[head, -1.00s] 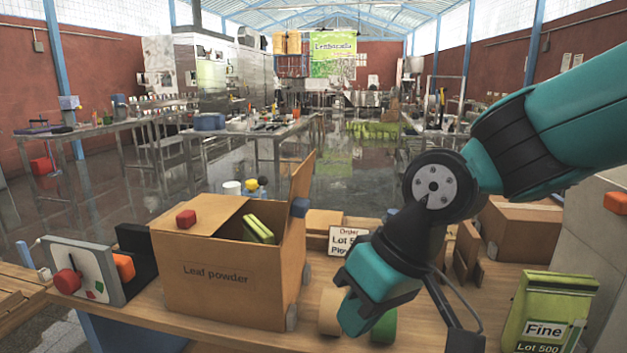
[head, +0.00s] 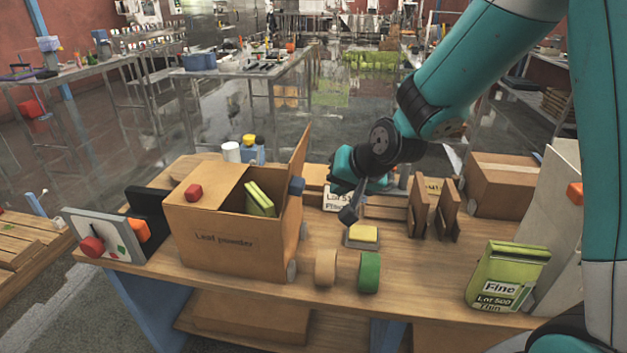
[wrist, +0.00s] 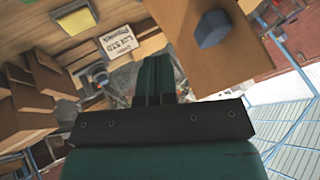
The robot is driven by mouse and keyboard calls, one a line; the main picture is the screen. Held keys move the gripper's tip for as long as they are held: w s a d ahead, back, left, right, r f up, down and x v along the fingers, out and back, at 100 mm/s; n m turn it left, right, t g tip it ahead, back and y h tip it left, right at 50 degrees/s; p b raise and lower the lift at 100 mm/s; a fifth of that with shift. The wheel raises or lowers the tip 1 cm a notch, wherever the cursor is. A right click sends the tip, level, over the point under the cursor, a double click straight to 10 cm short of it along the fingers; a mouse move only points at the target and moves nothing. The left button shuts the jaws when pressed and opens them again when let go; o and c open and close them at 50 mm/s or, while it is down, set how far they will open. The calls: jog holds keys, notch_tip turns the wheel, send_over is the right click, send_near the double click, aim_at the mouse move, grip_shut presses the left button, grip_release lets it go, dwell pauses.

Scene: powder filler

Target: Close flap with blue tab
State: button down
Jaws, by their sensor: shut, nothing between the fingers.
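The cardboard box marked "Leaf powder" (head: 225,242) stands on the table with green packets (head: 260,199) showing in its opening. Its left flap, bearing a red tab (head: 193,193), lies flat over the top. Its right flap (head: 299,155) stands raised, and a blue tab (head: 296,186) shows at that side. The wrist view also shows the blue tab (wrist: 212,28) on the brown flap (wrist: 240,62), ahead and to the right of my gripper. My gripper (head: 349,213) is right of the box, apart from the flap, with its fingers together and empty.
A beige roll (head: 325,268) and a green roll (head: 369,272) stand at the front edge. A yellow-topped block (head: 363,234) sits below my gripper. A sign (head: 332,198), upright dividers (head: 418,207) and a green "Fine" bag (head: 507,276) are nearby.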

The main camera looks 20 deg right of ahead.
jog(key=shift+w+a+f+p, duration=0.25)
jog(key=shift+w+a+p, duration=0.2)
jog(key=shift+w+a, duration=0.2)
jog(key=shift+w+a+f+p, duration=0.2)
jog(key=shift+w+a+p, duration=0.2)
jog(key=shift+w+a, duration=0.25)
jog(key=shift+w+a+f+p, duration=0.25)
jog(key=shift+w+a+p, duration=0.25)
jog(key=shift+a, duration=0.25)
jog(key=shift+r, duration=0.1)
